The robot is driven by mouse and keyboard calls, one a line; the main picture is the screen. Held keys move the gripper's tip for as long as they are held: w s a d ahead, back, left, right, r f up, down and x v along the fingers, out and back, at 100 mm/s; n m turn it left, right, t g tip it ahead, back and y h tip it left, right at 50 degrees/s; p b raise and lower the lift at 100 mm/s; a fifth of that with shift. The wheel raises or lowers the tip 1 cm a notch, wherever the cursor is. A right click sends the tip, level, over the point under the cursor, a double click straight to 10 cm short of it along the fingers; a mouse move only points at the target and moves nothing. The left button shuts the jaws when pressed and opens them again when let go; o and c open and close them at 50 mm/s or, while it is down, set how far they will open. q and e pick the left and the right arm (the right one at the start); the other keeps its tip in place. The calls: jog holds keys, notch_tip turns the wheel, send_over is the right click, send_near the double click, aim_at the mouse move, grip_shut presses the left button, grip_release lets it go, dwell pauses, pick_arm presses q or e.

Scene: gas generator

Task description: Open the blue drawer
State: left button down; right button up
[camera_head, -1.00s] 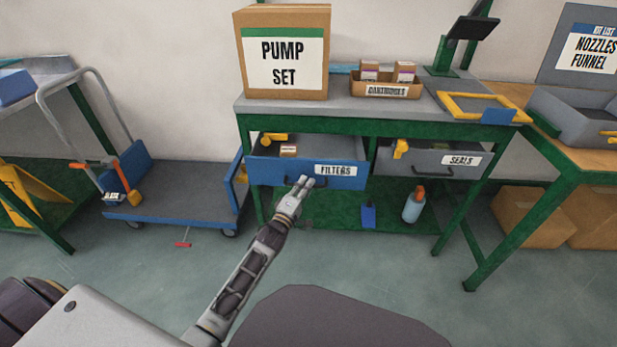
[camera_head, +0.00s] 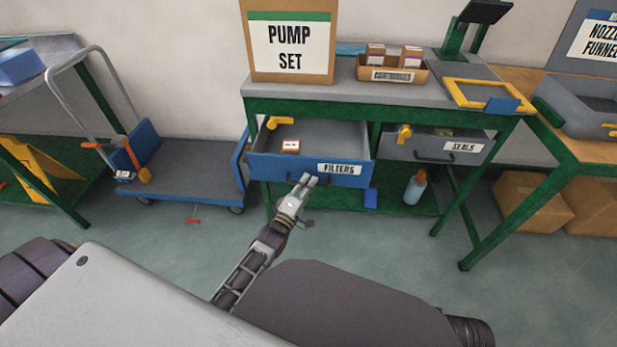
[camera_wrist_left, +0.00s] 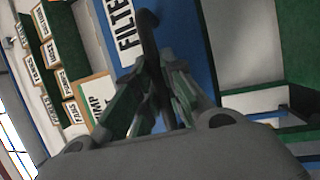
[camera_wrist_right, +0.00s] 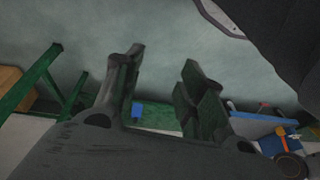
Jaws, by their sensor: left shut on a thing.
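The blue drawer (camera_head: 268,170), labelled FILTERS, stands out from under the green workbench, with a small box (camera_head: 290,147) and a yellow item (camera_head: 280,122) inside. My left gripper (camera_head: 305,181) is at the drawer's front. In the left wrist view its fingers (camera_wrist_left: 160,95) are shut on the dark handle (camera_wrist_left: 148,38), beside the FILTERS label. My right gripper (camera_wrist_right: 155,90) shows only in the right wrist view. Its fingers are apart with nothing between them, over the floor.
A grey drawer (camera_head: 425,148) labelled SEALS is also partly out on the right. A PUMP SET box (camera_head: 290,70) and a cartridge tray (camera_head: 392,75) stand on the bench. A blue cart (camera_head: 185,180) is at left. A bottle (camera_head: 415,188) stands on the lower shelf.

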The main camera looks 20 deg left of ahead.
pick_arm(q)
jog(key=s+d+p, duration=0.2)
jog(key=s+p, duration=0.2)
jog(key=s, duration=0.3)
jog(key=shift+s, duration=0.3)
pick_arm(e)
notch_tip(320, 180, down, 6)
jog(key=d+g, duration=0.1)
jog(key=shift+s+d+h, duration=0.15)
jog(key=shift+s+h, duration=0.15)
jog(key=shift+s, duration=0.15)
pick_arm(q)
jog(key=shift+f, duration=0.1)
pick_arm(e)
jog(key=shift+f, duration=0.1)
pick_arm(q)
jog(key=c, duration=1.8)
grip_release()
jog(key=shift+o, duration=0.2)
jog(key=shift+s, duration=0.15)
jog(key=v, duration=1.1)
jog(key=shift+s, duration=0.3)
jog(key=shift+w, duration=0.1)
